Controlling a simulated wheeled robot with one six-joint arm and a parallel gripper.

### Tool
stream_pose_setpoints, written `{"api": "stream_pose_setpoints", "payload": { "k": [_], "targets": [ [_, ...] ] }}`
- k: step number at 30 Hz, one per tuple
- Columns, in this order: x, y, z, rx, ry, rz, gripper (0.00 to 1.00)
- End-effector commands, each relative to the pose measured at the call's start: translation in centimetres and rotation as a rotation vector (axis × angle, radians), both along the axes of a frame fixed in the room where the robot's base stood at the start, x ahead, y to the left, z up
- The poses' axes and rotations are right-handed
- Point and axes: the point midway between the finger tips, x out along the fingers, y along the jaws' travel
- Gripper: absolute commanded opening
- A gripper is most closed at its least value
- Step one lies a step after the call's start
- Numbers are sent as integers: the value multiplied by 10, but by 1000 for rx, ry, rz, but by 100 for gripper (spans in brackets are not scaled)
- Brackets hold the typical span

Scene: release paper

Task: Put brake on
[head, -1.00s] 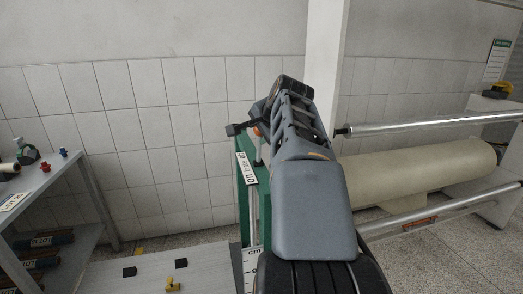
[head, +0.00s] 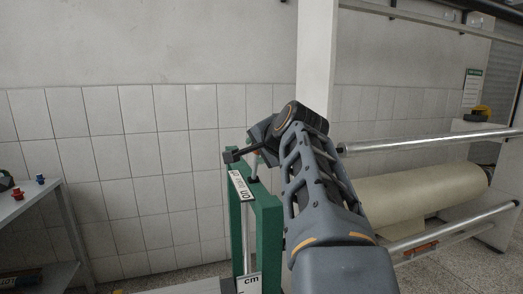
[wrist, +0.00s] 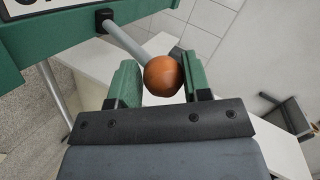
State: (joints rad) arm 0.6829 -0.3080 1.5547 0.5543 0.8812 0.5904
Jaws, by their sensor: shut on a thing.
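The brake lever is a grey rod (wrist: 125,42) with an orange-brown ball knob (wrist: 163,76), rising from a black mount on a green frame (wrist: 28,48). My gripper (wrist: 162,78) has its two green-padded fingers on either side of the knob, shut on it. In the head view, the green frame (head: 267,225) stands left of my arm, with a white brake label (head: 240,186) reading ON at its right end. The lever's knob and my fingertips are mostly hidden behind my wrist there.
A cream paper roll (head: 410,198) lies at right, between metal bars (head: 430,142). A grey shelf table (head: 30,200) with small red and blue items stands at left. A white pillar (head: 317,60) rises behind my arm.

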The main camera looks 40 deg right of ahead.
Motion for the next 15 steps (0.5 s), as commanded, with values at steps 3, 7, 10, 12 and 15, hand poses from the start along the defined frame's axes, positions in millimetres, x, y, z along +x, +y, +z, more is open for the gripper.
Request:
{"api": "stream_pose_setpoints", "payload": {
  "k": [3,7,10,12,15],
  "targets": [
    [-1,1,1,0,-2,3,46],
    [-1,0,0,0,0,0,59],
    [-1,0,0,0,1,0,66],
    [-1,-1,0,1,1,-1,66],
    [-1,-1,0,1,2,-1,66]
  ]
}}
